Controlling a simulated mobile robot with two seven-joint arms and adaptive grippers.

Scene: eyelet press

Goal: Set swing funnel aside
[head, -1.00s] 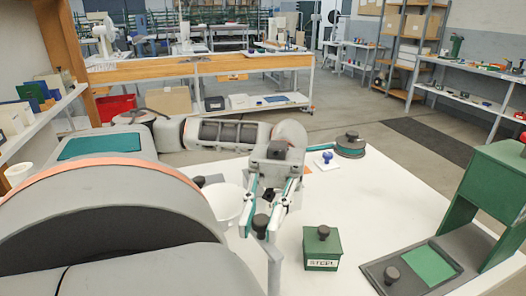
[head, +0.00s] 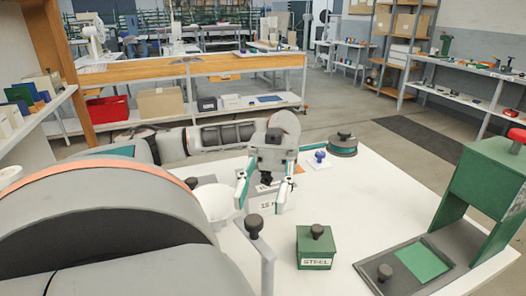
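A white funnel-like bowl (head: 216,206) stands on the white table left of my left gripper, partly hidden by grey arm parts in front. A grey post with a black knob (head: 253,224) rises in front of it; whether the two are joined is hidden. My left gripper (head: 261,200) is open, with its two fingers spread and nothing between them. It is behind and above the knob, apart from it in the picture. My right gripper is out of view.
A grey labelled box (head: 270,201) sits behind the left fingers. A green box marked STEEL (head: 317,252) stands to the right. The green press (head: 484,187) with its dark base (head: 376,272) fills the right edge.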

